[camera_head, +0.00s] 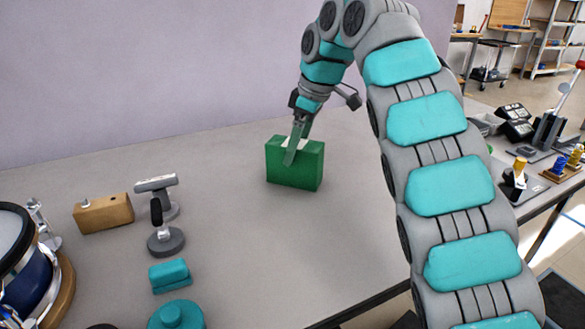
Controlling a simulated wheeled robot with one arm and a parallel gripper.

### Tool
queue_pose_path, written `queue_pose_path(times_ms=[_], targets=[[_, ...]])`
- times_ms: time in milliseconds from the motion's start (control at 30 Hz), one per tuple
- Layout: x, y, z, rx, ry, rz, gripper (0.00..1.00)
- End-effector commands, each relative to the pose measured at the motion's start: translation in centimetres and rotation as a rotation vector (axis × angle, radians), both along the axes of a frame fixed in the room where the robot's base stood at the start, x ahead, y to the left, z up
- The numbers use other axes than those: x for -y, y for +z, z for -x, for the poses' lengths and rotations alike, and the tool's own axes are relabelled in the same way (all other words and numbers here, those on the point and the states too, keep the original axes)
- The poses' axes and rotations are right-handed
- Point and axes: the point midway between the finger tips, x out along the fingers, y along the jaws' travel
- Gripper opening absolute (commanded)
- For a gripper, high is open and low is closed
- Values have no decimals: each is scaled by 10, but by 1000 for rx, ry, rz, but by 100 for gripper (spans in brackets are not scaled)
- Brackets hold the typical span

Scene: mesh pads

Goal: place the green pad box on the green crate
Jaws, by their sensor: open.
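A single green box-shaped thing (308,173) stands upright on the grey table near the back wall. I cannot tell whether it is the green crate, the green pad box, or both together. My gripper (292,154) reaches down to it from above, its fingers overlapping the top and front face in the picture. It is open. A pale patch shows at the box's top beside the fingers. Whether the fingers touch the box is not clear, and its inside is hidden. No second, separate green box is visible.
Left on the table are a wooden block (104,213), a grey tool on a round base (165,240), a teal block (170,274), a teal round piece (176,314) and a blue drum-like object (22,275). The table between these and the green box is clear.

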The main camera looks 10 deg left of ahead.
Motion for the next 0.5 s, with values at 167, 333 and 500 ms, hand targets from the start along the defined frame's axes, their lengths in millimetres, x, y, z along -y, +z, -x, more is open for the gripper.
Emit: queue_pose_path(times_ms=[167,333,500], targets=[[-2,-14,2,-3,-1,2,100],[-6,-25,3,-3,-1,2,100],[-11,-42,3,-4,-2,2,100]])
